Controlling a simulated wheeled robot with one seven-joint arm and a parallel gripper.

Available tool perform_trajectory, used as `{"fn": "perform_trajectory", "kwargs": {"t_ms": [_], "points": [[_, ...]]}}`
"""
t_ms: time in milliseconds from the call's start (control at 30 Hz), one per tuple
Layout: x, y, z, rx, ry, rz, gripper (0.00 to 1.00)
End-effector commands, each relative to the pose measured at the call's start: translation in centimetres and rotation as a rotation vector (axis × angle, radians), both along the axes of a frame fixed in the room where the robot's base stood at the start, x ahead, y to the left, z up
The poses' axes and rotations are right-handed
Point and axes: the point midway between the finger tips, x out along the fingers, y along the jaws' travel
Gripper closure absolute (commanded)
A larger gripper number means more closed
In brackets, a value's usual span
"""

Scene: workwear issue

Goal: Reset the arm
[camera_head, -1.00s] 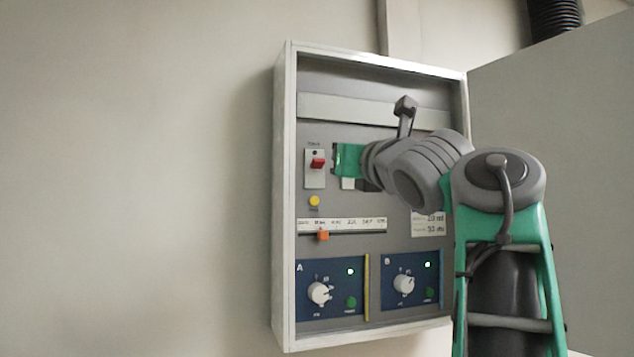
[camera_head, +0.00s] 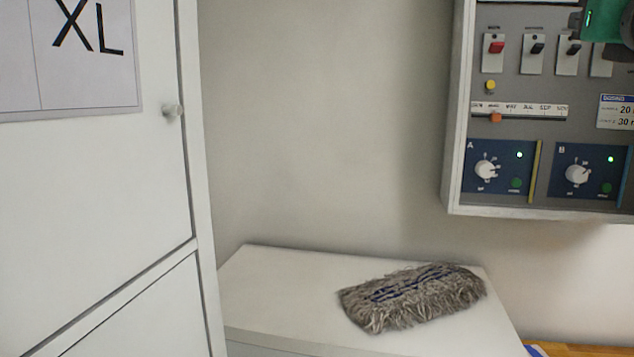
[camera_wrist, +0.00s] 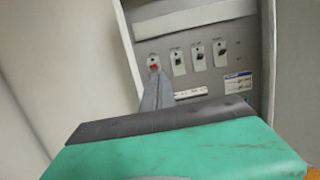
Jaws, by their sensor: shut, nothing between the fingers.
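My gripper (camera_wrist: 155,92) shows in the wrist view as grey fingers held together, shut and empty. Its tip overlaps the control panel in the picture, just below the red switch (camera_wrist: 154,67); I cannot tell the distance.
A white cabinet (camera_head: 95,200) marked XL stands at the left. A grey shaggy mop pad (camera_head: 412,297) lies on a white surface (camera_head: 270,290) below the panel. The wall between cabinet and panel is bare. A wooden surface (camera_head: 575,350) shows at the lower right.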

Motion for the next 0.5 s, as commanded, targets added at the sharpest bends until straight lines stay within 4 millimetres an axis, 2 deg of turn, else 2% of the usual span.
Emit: {"fn": "perform_trajectory", "kwargs": {"t_ms": [333,500], "points": [[0.39,0.64,-0.27,0.266,-0.050,0.068,1.00],[0.34,0.02,-0.77,0.492,-0.084,0.090,1.00]]}}
